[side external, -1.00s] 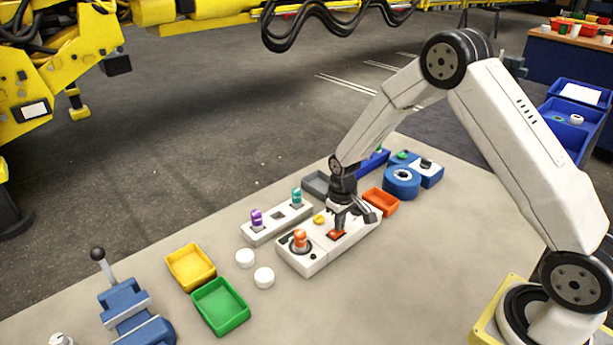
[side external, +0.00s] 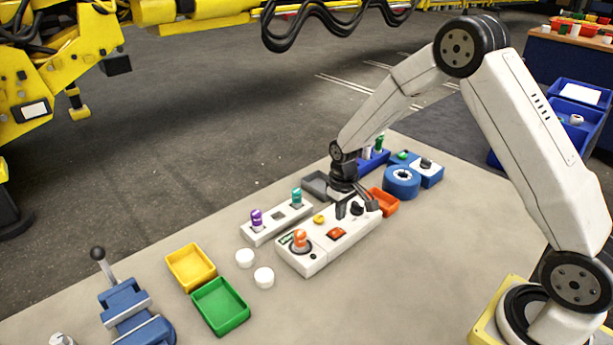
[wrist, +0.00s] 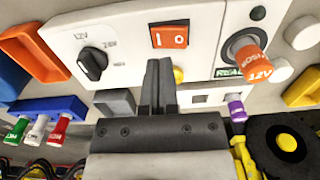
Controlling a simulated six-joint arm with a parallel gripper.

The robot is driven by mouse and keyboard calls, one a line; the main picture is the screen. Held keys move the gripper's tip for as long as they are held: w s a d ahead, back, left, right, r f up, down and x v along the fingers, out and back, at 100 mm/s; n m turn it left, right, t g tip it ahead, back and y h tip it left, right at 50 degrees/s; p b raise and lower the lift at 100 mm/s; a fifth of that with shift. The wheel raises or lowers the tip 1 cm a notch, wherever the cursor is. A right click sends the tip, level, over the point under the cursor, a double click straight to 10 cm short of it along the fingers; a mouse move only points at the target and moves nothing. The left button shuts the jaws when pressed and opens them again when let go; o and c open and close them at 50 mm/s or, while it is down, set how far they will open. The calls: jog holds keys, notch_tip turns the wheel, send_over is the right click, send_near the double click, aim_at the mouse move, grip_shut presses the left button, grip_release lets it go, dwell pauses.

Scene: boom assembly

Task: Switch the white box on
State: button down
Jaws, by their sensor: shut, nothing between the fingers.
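The white box (side external: 318,258) sits on the table. Its red rocker switch (side external: 337,233) is uncovered and also shows in the wrist view (wrist: 169,34), marked with a bar and an O. An orange 12V plug (side external: 300,239) stands in the box's socket. Beside it, a small display (wrist: 228,73) is lit green, with partly hidden letters. The box also has a black dial (wrist: 93,63) marked 12V and 24V, and a yellow button (side external: 319,219). My gripper (side external: 350,207) is shut and empty, above the dial end of the box, apart from the switch.
A grey strip (side external: 264,231) with purple and teal plugs lies behind the box. An orange tray (side external: 384,200), blue parts (side external: 402,181) and a grey tray (side external: 315,184) crowd the far end. Yellow (side external: 190,267) and green (side external: 220,306) trays stand left. The front right tabletop is clear.

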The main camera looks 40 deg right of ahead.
aim_at(340, 231)
jog(key=shift+r, duration=1.65)
jog(key=shift+s+a+r, duration=0.2)
jog(key=shift+s+r, duration=0.1)
jog(key=s+a+r+t, duration=0.1)
jog(key=s+a+r, duration=0.1)
jog(key=s, duration=0.6)
jog(key=s+a+r+t, duration=0.1)
jog(key=s+a+r, duration=0.1)
jog(key=s, duration=0.6)
jog(key=shift+s+a+r+t, duration=0.3)
jog(key=shift+s+a+r, duration=0.1)
jog(key=shift+r, duration=0.5)
